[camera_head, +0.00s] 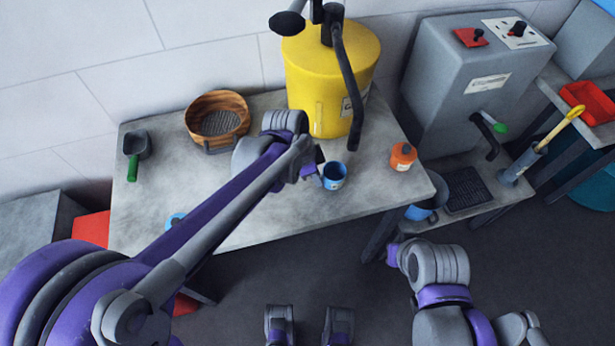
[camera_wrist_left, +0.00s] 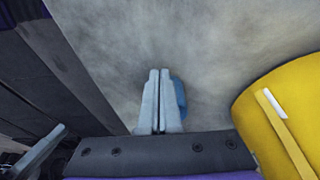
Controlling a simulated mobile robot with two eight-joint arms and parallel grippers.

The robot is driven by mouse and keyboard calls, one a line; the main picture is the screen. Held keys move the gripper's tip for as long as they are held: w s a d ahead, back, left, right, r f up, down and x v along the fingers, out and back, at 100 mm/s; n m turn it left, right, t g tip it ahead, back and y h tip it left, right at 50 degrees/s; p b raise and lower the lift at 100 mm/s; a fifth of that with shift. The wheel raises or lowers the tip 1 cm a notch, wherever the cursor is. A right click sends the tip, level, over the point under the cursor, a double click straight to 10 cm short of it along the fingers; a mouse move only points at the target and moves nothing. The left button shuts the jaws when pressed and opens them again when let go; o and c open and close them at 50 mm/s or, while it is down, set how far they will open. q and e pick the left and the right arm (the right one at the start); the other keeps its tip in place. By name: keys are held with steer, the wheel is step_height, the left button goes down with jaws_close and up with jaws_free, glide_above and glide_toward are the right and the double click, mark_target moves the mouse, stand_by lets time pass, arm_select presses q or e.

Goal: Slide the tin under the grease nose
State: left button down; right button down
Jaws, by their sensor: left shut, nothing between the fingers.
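The small blue tin (camera_head: 334,176) stands upright on the grey table, just in front of the yellow drum (camera_head: 318,95). The drum's dark nose (camera_head: 355,125) hangs down, its lower end behind and slightly right of the tin in the head view. My left gripper (camera_head: 312,172) is shut and empty, low at the tin's left side; I cannot tell whether it touches. In the left wrist view the shut fingers (camera_wrist_left: 160,100) hide most of the tin, and a blue strip of it (camera_wrist_left: 180,99) shows beside them.
An orange jar (camera_head: 403,156) stands right of the tin. A wooden bowl (camera_head: 217,118) and a green-handled scoop (camera_head: 135,152) are at the left. A blue object (camera_head: 175,219) lies near the front edge, partly behind my arm. The table (camera_head: 270,225) is bare in front.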

mark_target(330, 173)
arm_select(q)
steer(key=shift+d, duration=0.1)
steer(key=d, duration=0.2)
steer(key=w+d, duration=0.1)
steer(key=shift+w+d, duration=0.15)
steer(key=shift+d, duration=0.2)
steer(key=shift+a, duration=0.15)
